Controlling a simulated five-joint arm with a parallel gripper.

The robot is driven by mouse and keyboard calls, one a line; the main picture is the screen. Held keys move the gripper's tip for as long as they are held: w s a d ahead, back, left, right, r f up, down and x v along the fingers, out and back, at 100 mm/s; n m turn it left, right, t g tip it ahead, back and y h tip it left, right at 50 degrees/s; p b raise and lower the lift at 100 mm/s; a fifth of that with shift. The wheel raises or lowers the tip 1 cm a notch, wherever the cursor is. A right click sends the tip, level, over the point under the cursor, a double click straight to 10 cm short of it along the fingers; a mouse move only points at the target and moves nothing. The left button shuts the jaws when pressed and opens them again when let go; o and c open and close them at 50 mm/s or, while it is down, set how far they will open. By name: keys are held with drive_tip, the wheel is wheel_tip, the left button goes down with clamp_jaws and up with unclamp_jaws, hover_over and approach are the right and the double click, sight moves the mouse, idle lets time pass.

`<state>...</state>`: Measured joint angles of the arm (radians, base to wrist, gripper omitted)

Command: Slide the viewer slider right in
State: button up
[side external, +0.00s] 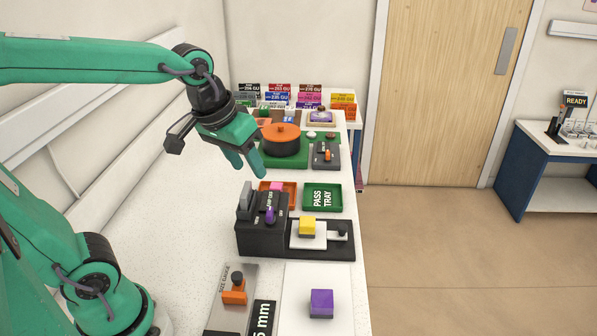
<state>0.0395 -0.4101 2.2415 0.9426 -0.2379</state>
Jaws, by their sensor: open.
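The black viewer box (262,238) stands on a dark base near the middle of the bench, with a purple-knobbed lever on its front. Its slider is a white plate (308,241) with a black knob (342,230) at its right end. The slider lies outside the box, to its right, and carries a yellow block (307,225). My gripper (245,166) hangs in the air, higher in the picture than the viewer and left of the orange-lidded pot. It is open, with nothing visible between its green fingers, and apart from the slider.
A green pass tray (322,197) and an orange tray (288,188) lie just behind the viewer. A size gauge with an orange slide (234,291) and a purple block (321,302) are in front. The left bench is clear.

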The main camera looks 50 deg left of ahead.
drive_tip(key=s+a+f+m+t, duration=0.1)
drive_tip(key=s+m, duration=0.1)
drive_tip(key=s, duration=0.5)
drive_tip(key=shift+f, duration=0.2)
idle(0.4)
drive_tip(key=w+d+n+g, duration=0.3)
drive_tip(key=w+n, duration=0.2)
drive_tip(key=w, duration=1.1)
drive_tip(key=w+d+f+n, duration=0.1)
drive_tip(key=w+f, duration=0.3)
drive_tip(key=w+d+f+n+g, duration=0.1)
drive_tip(key=w+d+f, duration=0.1)
drive_tip(key=w+f, duration=0.2)
drive_tip(key=w+d+f+n+g, duration=0.1)
drive_tip(key=w+f, duration=0.3)
drive_tip(key=f, duration=0.1)
drive_tip(key=shift+w+d+f+n, duration=0.25)
drive_tip(key=shift+w+n, duration=0.05)
drive_tip(key=shift+n, duration=0.1)
